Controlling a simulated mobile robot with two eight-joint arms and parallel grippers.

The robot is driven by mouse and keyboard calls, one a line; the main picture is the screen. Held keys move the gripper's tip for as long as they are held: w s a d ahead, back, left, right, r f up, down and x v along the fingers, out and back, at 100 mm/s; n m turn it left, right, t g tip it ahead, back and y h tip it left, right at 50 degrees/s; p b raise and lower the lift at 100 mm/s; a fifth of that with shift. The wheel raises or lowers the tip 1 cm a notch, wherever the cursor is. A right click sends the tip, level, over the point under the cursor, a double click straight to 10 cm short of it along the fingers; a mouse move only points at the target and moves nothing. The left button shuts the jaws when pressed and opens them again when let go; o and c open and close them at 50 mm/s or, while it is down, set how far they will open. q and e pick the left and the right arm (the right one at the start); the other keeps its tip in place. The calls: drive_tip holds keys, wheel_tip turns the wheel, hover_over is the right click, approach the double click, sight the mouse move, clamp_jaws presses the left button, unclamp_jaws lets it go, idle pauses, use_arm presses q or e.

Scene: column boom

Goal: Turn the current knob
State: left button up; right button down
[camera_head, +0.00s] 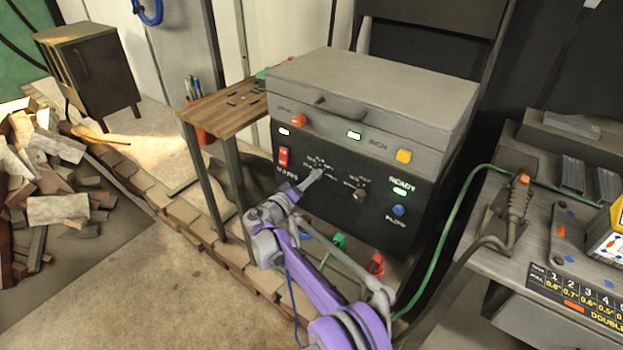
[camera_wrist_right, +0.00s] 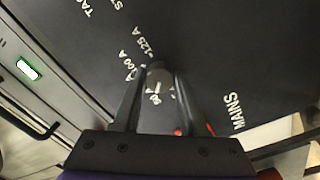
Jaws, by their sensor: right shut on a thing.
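The current knob (camera_wrist_right: 156,82) is a small round grey-black knob on the dark front panel of the grey welding machine (camera_head: 375,88). Amp markings such as 100 A and 125 A are printed around it in the right wrist view. My right gripper (camera_wrist_right: 155,95) is shut on the knob, with one dark finger on each side of it. In the head view my right gripper (camera_head: 312,178) reaches the panel from below and hides most of this knob. My left gripper is not in view.
A second knob (camera_head: 360,193) sits to the right on the same panel. A red mains switch (camera_head: 283,157) is on the left, and a blue button (camera_head: 398,210) on the right. A wooden side table (camera_head: 228,108) stands left of the machine. A green cable hangs on the right.

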drive_tip(key=shift+c, duration=2.2)
unclamp_jaws()
drive_tip(key=p+v, duration=0.1)
drive_tip(key=v, duration=0.9)
drive_tip(key=shift+s+a, duration=0.25)
drive_tip(key=shift+s, duration=0.05)
